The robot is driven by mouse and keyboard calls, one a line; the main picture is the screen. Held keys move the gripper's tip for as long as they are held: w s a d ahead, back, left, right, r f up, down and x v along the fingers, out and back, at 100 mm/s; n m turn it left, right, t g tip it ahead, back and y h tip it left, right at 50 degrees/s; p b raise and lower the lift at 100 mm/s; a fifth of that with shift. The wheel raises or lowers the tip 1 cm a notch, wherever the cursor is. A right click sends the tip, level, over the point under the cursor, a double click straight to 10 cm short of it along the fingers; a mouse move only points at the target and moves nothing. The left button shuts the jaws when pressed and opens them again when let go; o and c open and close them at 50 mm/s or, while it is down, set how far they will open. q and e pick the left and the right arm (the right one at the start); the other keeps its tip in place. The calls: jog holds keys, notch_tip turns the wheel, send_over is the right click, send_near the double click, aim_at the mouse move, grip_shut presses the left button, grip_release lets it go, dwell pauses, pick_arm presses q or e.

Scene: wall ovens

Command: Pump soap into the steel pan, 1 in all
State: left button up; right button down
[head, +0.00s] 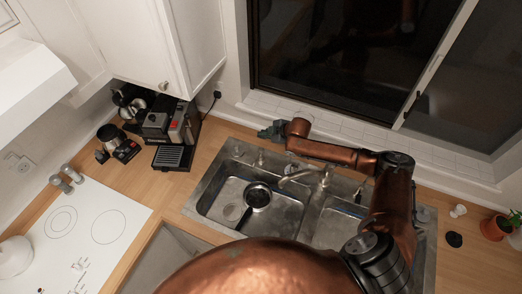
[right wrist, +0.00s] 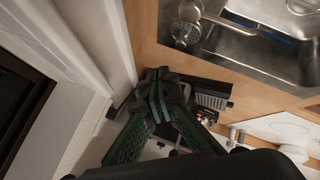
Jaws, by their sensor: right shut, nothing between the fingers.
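The steel pan (head: 258,196) is a small round pan with a dark handle, lying in the left basin of the sink (head: 222,203). Small metal fittings (head: 260,158) stand on the back rim of the sink. One may be the soap pump, but they are too small to tell. In the right wrist view, a round metal fitting (right wrist: 184,33) stands at the sink's edge. My right gripper (head: 269,133) is above the back of the counter, behind the sink's left side. Its green fingers (right wrist: 157,97) are shut and empty. My left gripper is out of view.
The tap (head: 318,180) rises from the back of the sink, close to my right arm. A coffee machine (head: 172,133) stands on the counter left of the sink, below a wall cabinet (head: 150,45). The window (head: 350,60) is behind. A potted plant (head: 497,228) stands far right.

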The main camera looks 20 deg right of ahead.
aim_at(262, 150)
jog(key=f+b, duration=0.3)
jog(key=shift+s+f, duration=0.1)
jog(key=shift+s, duration=0.2)
jog(key=f+b, duration=0.2)
jog(key=f, duration=0.1)
jog(key=shift+w+a+f+b, duration=0.1)
jog(key=shift+w+f+b, duration=0.1)
jog(key=shift+b, duration=0.15)
jog(key=shift+s+f, duration=0.15)
jog(key=shift+f, duration=0.45)
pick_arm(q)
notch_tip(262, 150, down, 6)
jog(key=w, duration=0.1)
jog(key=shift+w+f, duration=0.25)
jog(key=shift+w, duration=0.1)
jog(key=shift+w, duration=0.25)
pick_arm(e)
jog(key=shift+f, duration=0.1)
jog(key=shift+f, duration=0.35)
